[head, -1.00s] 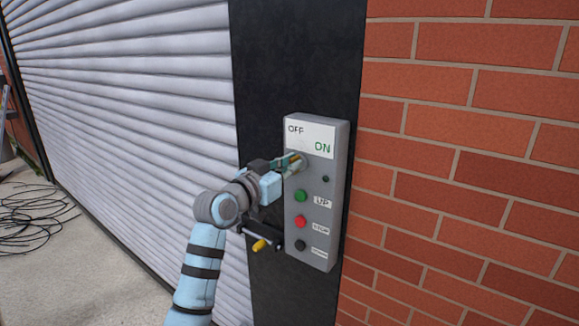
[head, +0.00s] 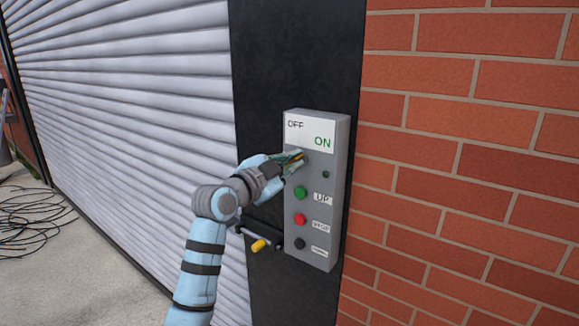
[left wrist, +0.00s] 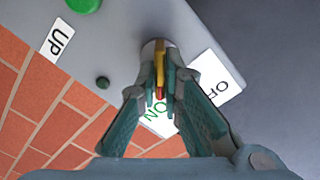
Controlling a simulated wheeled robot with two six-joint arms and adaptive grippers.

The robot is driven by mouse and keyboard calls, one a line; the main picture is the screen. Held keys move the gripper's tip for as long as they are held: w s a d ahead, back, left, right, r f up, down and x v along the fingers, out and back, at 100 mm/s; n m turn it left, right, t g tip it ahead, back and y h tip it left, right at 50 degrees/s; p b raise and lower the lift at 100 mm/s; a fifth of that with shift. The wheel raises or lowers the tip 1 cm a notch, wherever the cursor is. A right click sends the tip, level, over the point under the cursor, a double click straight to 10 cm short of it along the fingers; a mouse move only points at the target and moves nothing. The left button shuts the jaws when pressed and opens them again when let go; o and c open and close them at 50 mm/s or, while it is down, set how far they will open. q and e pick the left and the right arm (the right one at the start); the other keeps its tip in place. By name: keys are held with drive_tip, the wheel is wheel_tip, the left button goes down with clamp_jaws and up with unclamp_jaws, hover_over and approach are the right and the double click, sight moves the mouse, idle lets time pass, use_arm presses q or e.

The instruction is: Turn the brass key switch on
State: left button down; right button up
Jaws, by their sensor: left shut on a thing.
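The brass key (left wrist: 160,62) stands in its round switch on the grey control box (head: 318,250), below the white OFF/ON label (head: 310,134). My left gripper (head: 298,157) reaches in from the left and is shut on the key. In the left wrist view the fingers (left wrist: 163,88) stand on both sides of the yellow key, and a red tip shows between them. The ON lettering is partly covered by the fingers there. The key's exact angle is hard to tell. My right gripper is out of view.
Below the switch are a green UP button (head: 300,193), a red button (head: 300,219) and a black button (head: 300,244). A crank with a yellow grip (head: 259,245) sticks out left of the box, under my arm. A brick wall (head: 460,150) lies right, a roller shutter (head: 130,110) left.

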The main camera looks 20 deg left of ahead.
use_arm(q)
drive_tip(key=m+b, duration=0.1)
drive_tip(key=m, duration=0.3)
drive_tip(key=shift+f, duration=0.2)
drive_tip(key=shift+d+f+m+b, duration=0.1)
drive_tip(key=shift+m+b, duration=0.85)
drive_tip(key=shift+m, duration=1.55)
drive_tip(key=c, duration=1.8)
unclamp_jaws()
drive_tip(key=shift+o, duration=0.2)
drive_tip(key=shift+s, duration=0.1)
drive_tip(key=shift+s, duration=0.2)
drive_tip(key=v, duration=1.1)
drive_tip(key=shift+s, duration=0.25)
